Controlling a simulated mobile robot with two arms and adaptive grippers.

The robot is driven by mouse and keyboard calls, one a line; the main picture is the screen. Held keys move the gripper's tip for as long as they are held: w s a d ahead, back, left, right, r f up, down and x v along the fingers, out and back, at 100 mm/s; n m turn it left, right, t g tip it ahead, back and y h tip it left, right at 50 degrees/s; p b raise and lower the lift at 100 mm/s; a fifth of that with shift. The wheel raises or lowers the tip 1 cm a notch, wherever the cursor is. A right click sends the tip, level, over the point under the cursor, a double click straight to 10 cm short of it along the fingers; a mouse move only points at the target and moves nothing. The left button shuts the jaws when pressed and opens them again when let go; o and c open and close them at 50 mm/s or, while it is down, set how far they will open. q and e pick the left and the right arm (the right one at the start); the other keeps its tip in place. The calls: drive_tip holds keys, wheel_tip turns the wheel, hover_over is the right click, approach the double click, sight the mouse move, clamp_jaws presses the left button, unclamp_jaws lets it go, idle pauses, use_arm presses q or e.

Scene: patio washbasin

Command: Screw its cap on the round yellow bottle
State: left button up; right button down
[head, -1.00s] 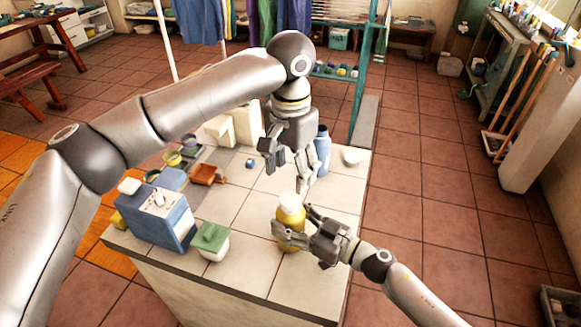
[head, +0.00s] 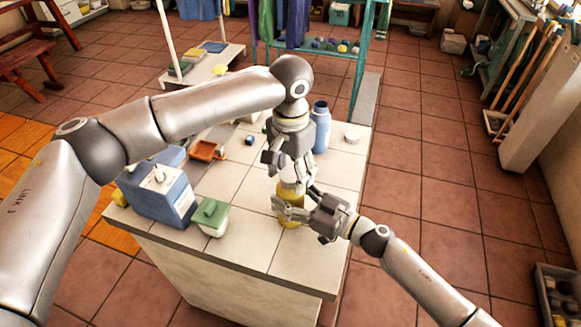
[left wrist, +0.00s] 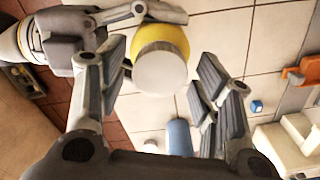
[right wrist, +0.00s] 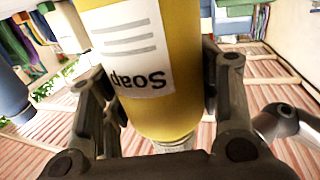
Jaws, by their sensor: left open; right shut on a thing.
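The round yellow bottle (head: 292,216) stands upright near the front right of the counter. Its "Soap" label shows in the right wrist view (right wrist: 130,50). A white cap (left wrist: 160,70) sits on top of the bottle; I cannot tell how tightly. My right gripper (head: 292,204) is shut on the bottle's body from the right. My left gripper (head: 291,176) is directly above the bottle, pointing down, with its fingers apart. In the left wrist view the cap lies between the open fingers, which do not visibly grip it. The left gripper partly hides the cap in the head view.
A blue bottle (head: 320,130) and a white round piece (head: 352,137) stand behind the grippers. A blue box-shaped container (head: 160,195), a green-lidded jar (head: 211,217) and an orange dustpan-like piece (head: 207,150) are at left. The counter's front is clear.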

use_arm(q)
drive_tip(key=shift+c, duration=0.4)
drive_tip(key=c, duration=0.9)
drive_tip(key=shift+m, duration=0.8)
drive_tip(key=shift+c, duration=0.5)
drive_tip(key=o, duration=1.2)
wheel_tip(320, 180, up, 12)
drive_tip(key=shift+r, duration=0.1)
